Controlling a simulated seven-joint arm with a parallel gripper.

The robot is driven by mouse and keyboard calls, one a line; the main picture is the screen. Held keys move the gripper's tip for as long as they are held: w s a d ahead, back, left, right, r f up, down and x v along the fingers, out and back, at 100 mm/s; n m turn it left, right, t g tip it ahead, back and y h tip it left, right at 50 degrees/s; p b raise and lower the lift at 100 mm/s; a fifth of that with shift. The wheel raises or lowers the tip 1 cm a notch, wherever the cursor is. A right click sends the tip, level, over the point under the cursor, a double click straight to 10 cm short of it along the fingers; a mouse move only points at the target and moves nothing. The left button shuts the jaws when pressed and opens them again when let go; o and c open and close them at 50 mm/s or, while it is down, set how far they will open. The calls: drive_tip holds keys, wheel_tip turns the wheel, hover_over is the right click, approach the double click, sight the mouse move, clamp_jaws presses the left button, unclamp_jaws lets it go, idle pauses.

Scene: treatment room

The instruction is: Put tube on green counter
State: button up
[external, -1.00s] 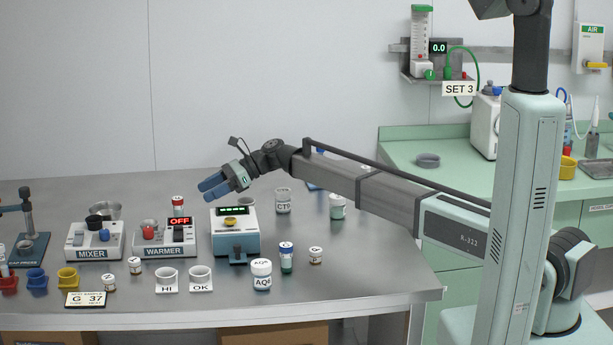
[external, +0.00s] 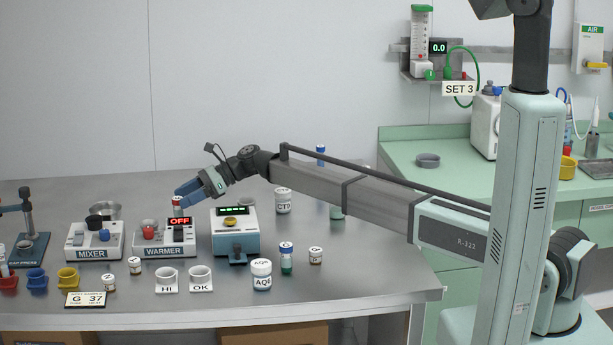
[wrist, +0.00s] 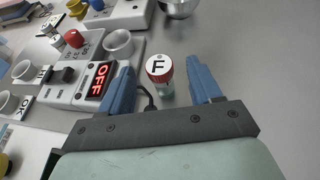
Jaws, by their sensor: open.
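A small clear tube (external: 177,206) with a red-rimmed cap stands upright behind the warmer. In the wrist view its white cap top (wrist: 159,66) is marked F. My gripper (external: 182,193) is open, its blue fingers at the tube. In the wrist view my gripper (wrist: 161,82) has one finger on each side of the tube, with gaps showing. The tube's lower part is hidden by the warmer in the external view. The green counter (external: 455,150) is at the right, beyond the steel table. Blue-capped tubes stand at the table front (external: 286,258) and behind my arm (external: 320,156).
The warmer (external: 163,240), reading OFF, stands close beside the tube. A mixer (external: 95,241) is left of it, and a scale-like device (external: 236,232) is right. A grey dish (external: 428,160) sits on the green counter, with bare surface around it.

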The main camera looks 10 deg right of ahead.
drive_tip(key=x, duration=0.5)
drive_tip(key=shift+r, duration=0.1)
drive_tip(key=c, duration=1.1)
drive_tip(key=shift+r, duration=5.1)
drive_tip(key=shift+c, duration=0.2)
